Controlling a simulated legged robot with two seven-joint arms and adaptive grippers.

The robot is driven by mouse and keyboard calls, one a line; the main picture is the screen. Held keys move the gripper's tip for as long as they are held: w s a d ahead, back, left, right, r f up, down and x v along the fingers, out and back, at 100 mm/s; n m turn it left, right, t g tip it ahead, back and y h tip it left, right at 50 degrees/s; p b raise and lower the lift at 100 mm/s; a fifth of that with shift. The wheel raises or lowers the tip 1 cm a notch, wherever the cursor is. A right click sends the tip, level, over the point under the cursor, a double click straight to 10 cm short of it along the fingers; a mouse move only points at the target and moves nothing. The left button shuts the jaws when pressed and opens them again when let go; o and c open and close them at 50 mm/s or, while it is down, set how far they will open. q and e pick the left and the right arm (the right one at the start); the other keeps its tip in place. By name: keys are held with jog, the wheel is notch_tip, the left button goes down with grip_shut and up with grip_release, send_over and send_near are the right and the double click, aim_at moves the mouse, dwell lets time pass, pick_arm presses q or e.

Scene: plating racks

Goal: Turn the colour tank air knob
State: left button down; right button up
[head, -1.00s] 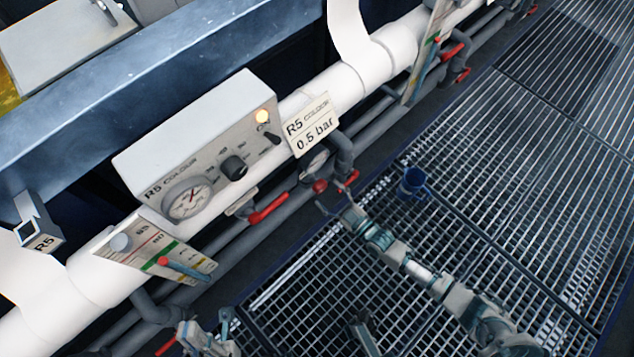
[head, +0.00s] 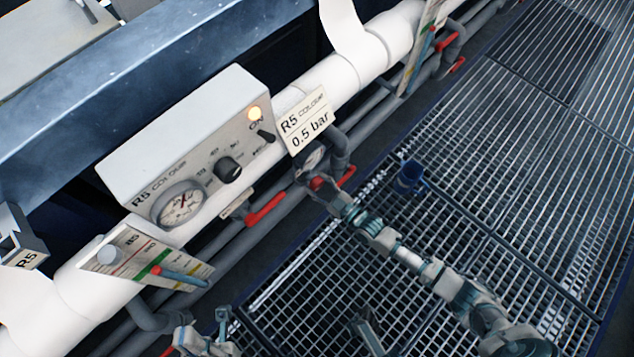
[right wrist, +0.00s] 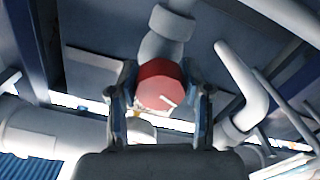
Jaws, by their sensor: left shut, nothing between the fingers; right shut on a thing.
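A red round knob (right wrist: 155,84) with a white pointer line fills the gap between my right gripper's (right wrist: 161,98) fingers in the right wrist view. In the head view my right gripper (head: 312,181) is at the pipework below the sign, and little of the knob shows behind it. A sign (head: 304,122) reads "R5 COLOUR 0.5 bar". A small round gauge (head: 311,156) sits just above the gripper; its reading is too small to tell. My left gripper (head: 222,318) is shut and empty at the bottom left, away from the knob.
A red lever (head: 266,211) is left of my right gripper. A blue mug (head: 411,177) stands on the grating (head: 480,170). Pipes line the tank.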

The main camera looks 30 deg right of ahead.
jog(key=shift+m, duration=1.4)
jog(key=o, duration=1.2)
jog(key=shift+c, duration=0.2)
jog(key=shift+s, duration=0.25)
jog(key=v, duration=1.1)
jog(key=shift+s+d, duration=0.15)
jog(key=shift+s, duration=0.1)
